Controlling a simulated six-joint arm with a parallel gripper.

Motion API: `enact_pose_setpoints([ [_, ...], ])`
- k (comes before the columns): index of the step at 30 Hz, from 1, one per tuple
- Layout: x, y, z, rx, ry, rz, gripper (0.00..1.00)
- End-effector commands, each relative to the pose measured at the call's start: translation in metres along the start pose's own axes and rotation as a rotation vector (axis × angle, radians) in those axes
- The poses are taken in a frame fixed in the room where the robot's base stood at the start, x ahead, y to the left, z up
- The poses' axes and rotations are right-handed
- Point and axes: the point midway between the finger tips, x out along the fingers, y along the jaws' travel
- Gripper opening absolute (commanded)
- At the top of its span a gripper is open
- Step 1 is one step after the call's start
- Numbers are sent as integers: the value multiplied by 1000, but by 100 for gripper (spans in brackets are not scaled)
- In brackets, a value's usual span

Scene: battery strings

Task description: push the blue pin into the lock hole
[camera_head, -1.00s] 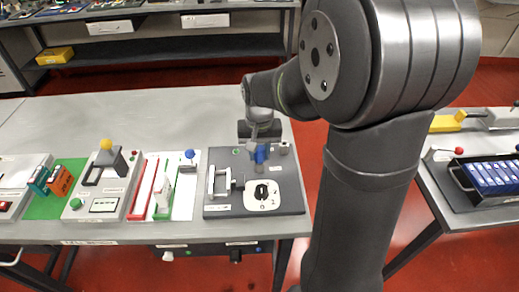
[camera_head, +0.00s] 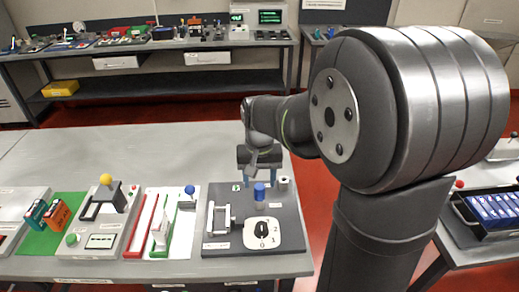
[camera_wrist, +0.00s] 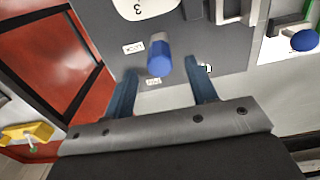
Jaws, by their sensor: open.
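The blue pin (camera_head: 260,192) stands upright on the dark grey board (camera_head: 225,191); its top is blue and its lower part pale grey. In the wrist view the pin (camera_wrist: 160,58) shows between the tips of my gripper (camera_wrist: 161,72), whose two blue fingers are spread wide with a gap on each side. In the head view my gripper (camera_head: 261,178) is just above and behind the pin. The jaws are open and empty. The lock hole cannot be made out; whatever is directly under the pin is hidden by it.
The board also bears a white dial plate (camera_head: 262,233), a silver handle mechanism (camera_head: 220,218) and a small grey block (camera_head: 284,183) right of the pin. A panel with a blue ball knob (camera_head: 190,190) stands to the left. The table behind is clear.

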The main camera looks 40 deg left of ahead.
Motion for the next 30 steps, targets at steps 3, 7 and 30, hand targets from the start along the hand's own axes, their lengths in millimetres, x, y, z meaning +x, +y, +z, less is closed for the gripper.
enact_pose_setpoints([
  [3,-32,0,-1,0,5,-1,52],
  [7,-64,0,-1,0,5,-1,52],
  [30,-129,0,0,0,-1,0,52],
])
